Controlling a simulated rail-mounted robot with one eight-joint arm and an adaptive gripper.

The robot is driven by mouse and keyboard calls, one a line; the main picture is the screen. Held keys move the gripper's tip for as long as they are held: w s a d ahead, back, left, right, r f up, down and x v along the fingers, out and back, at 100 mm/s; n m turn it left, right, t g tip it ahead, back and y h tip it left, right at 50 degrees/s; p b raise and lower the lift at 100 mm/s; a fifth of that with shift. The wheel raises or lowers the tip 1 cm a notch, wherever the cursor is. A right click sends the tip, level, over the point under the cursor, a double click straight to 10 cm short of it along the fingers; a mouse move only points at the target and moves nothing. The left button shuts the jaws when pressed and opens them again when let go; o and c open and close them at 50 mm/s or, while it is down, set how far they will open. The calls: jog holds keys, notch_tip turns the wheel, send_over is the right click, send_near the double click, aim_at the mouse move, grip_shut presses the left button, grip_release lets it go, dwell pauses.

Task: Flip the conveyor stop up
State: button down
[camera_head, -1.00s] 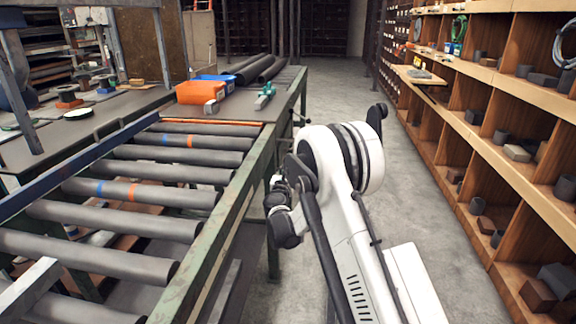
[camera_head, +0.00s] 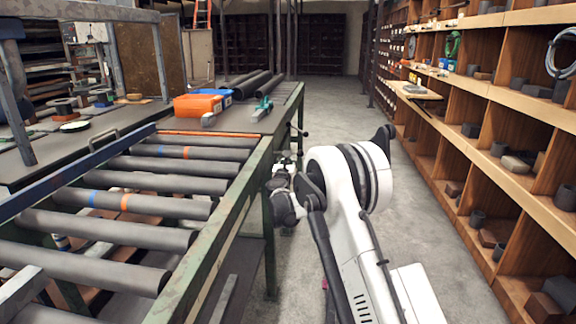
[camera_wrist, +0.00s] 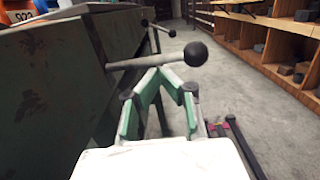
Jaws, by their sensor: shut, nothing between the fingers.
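A metal lever rod (camera_wrist: 145,62) with a black ball knob (camera_wrist: 195,54) sticks out from the side of the green conveyor frame in the wrist view. My gripper (camera_wrist: 160,74) is shut and empty, its green-padded fingers meeting just below the rod in the picture. I cannot tell whether the tips touch it. A second lever with a dark knob (camera_wrist: 172,33) stands farther along the frame; a lever (camera_head: 300,131) also shows at the frame side in the head view. An orange bar (camera_head: 208,134) lies across the end of the rollers, low and flat; I cannot tell whether it is the stop.
The conveyor's grey rollers (camera_head: 165,183) lie left of my arm, inside a worn green side rail (camera_head: 215,215). Orange (camera_head: 197,104) and blue bins stand on the bench beyond. Wooden shelves (camera_head: 500,110) line the right. The aisle floor (camera_head: 345,115) is clear.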

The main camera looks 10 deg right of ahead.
notch_tip(320, 180, up, 7)
jog(key=p, duration=0.2)
jog(key=shift+f+p, duration=0.2)
jog(key=shift+p, duration=0.2)
jog(key=shift+w+f, duration=0.1)
jog(key=shift+f, duration=0.05)
jog(key=s+a+f, duration=0.1)
jog(key=s+f, duration=0.1)
jog(key=s, duration=0.3)
jog(key=s+a+f, duration=0.2)
jog(key=s, duration=0.3)
jog(key=shift+s+a+f, duration=0.15)
jog(key=shift+a+f, duration=0.05)
jog(key=shift+a, duration=0.05)
